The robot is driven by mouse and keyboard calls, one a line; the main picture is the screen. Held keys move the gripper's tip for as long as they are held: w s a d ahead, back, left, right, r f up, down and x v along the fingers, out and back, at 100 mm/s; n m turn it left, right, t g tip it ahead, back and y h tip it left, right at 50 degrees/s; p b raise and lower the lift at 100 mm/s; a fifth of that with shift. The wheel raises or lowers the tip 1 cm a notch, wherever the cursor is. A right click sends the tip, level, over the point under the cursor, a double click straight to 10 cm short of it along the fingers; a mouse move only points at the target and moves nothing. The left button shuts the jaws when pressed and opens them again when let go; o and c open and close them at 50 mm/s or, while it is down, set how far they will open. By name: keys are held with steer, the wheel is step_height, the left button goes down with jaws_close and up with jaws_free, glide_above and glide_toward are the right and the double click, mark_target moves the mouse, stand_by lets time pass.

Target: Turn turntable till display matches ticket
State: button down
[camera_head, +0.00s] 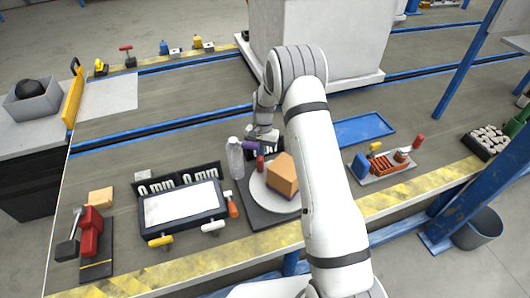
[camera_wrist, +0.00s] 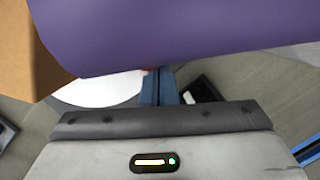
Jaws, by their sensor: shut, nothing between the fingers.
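The turntable's white round plate (camera_head: 260,197) sits on a dark base and bears an orange-brown box (camera_head: 283,175). The plate also shows in the wrist view (camera_wrist: 105,92), with the box at its upper left (camera_wrist: 25,55). A third dark display (camera_head: 268,149) behind the turntable is mostly hidden. I cannot tell which is the ticket. My gripper (camera_head: 262,134) is shut and empty behind the turntable. A purple thing (camera_wrist: 180,38) hides its fingertips in the wrist view.
A clear bottle (camera_head: 235,160) and a small red piece (camera_head: 260,163) stand close by the plate. The white-screened panel (camera_head: 182,205) and an orange-handled tool (camera_head: 232,205) lie at left. A blue tray (camera_head: 362,129) and a tool tray (camera_head: 397,168) are at right.

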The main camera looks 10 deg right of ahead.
steer(key=shift+s+a, duration=0.4)
steer(key=shift+a, duration=0.15)
steer(key=shift+a, duration=0.1)
stand_by(0.4)
